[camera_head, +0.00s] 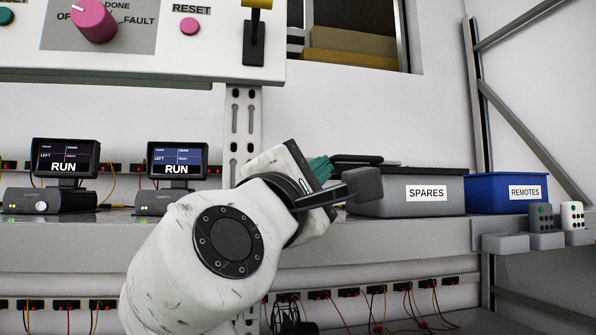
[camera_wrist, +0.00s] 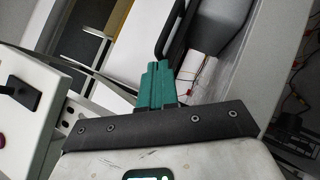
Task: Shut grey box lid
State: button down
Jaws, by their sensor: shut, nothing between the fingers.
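The grey box (camera_head: 408,196) labelled SPARES stands on the shelf to the right of my arm. Its dark lid (camera_head: 425,170) lies across the top, level or nearly so; I cannot tell whether it is fully down. A black handle-like bar (camera_head: 357,158) shows at the lid's left end, and a black loop (camera_wrist: 171,32) shows in the wrist view. My gripper (camera_head: 322,168) has teal fingers, shut and empty, just left of the bar. In the wrist view the fingers (camera_wrist: 155,68) are close to the loop; contact is unclear. My wrist hides the box's left part.
A blue box (camera_head: 507,194) labelled REMOTES stands right of the grey box. Small grey holders (camera_head: 505,243) with remotes are at the shelf's right end. Two RUN monitors (camera_head: 177,160) stand on the left. A control panel (camera_head: 145,50) hangs above, and a diagonal brace (camera_head: 535,145) is at right.

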jog(key=shift+d, duration=0.2)
jog(key=w+d, duration=0.1)
jog(key=d, duration=0.3)
jog(key=w+d, duration=0.1)
jog(key=d, duration=0.4)
jog(key=w+d, duration=0.2)
jog(key=d, duration=0.3)
jog(key=shift+r, duration=0.1)
jog(key=shift+w, duration=0.1)
